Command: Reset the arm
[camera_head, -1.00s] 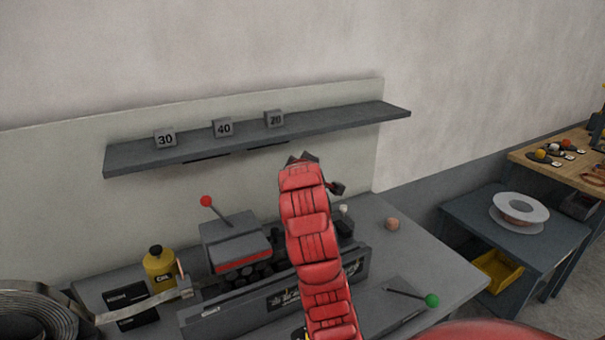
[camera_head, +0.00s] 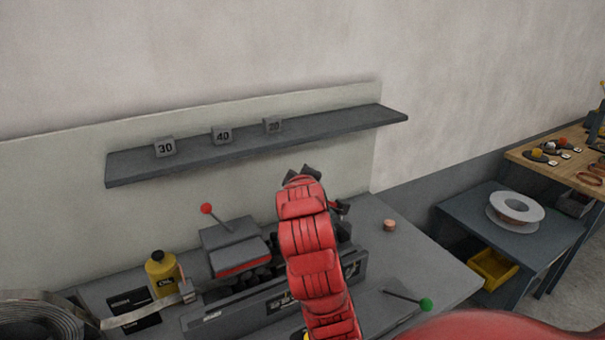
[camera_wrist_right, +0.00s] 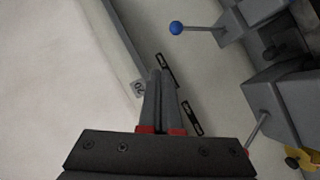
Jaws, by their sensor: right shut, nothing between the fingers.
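My right arm (camera_head: 310,255), red and segmented, rises from the bottom middle of the head view over the bench. The dark parts of my right gripper (camera_head: 303,172) show at its far end, below the shelf (camera_head: 240,149) in the picture. In the wrist view the two fingers of my right gripper (camera_wrist_right: 160,75) are together and empty. Their tips appear close to a grey numbered block (camera_wrist_right: 138,88), but I cannot tell the gap. My left gripper is out of view.
Grey blocks marked 30 (camera_head: 164,147), 40 (camera_head: 222,136) and 20 (camera_head: 272,125) stand on the shelf. Below are a red-knobbed machine (camera_head: 233,247), a yellow oil can (camera_head: 162,273), a metal coil (camera_head: 40,315) and a green-knobbed lever (camera_head: 426,304). A side table holds a white spool (camera_head: 515,208).

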